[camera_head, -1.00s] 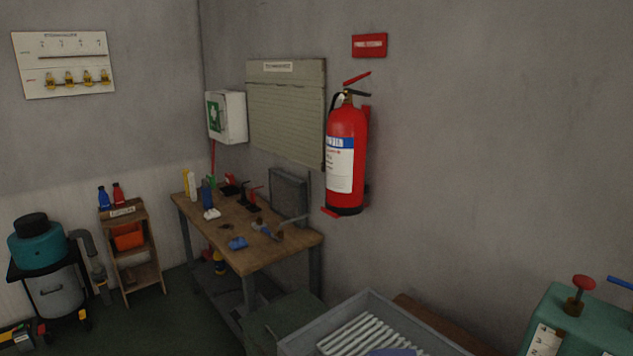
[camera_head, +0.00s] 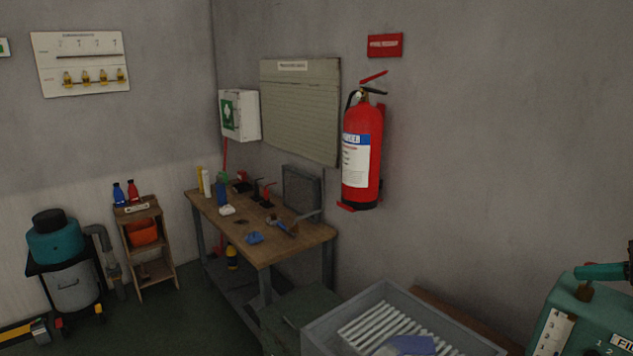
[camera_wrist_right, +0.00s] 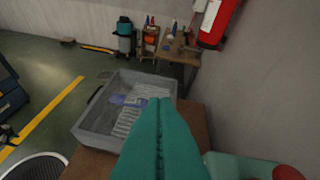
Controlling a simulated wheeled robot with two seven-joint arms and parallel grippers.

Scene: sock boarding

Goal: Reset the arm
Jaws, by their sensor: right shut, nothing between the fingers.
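My right gripper (camera_head: 580,272) comes in at the right edge of the head view, in front of the top of a green box-shaped machine (camera_head: 575,318). Its teal fingers are shut and empty. They also fill the lower middle of the right wrist view (camera_wrist_right: 160,101), their tips over the far right part of a grey tray in the picture. My left gripper is not in view.
The grey tray (camera_head: 322,335) holds white ribbed pieces and a bluish item (camera_head: 408,345); it also shows in the wrist view (camera_wrist_right: 84,131). A wooden workbench (camera_head: 262,250) with small tools stands beyond. A red fire extinguisher (camera_head: 360,180) hangs on the wall.

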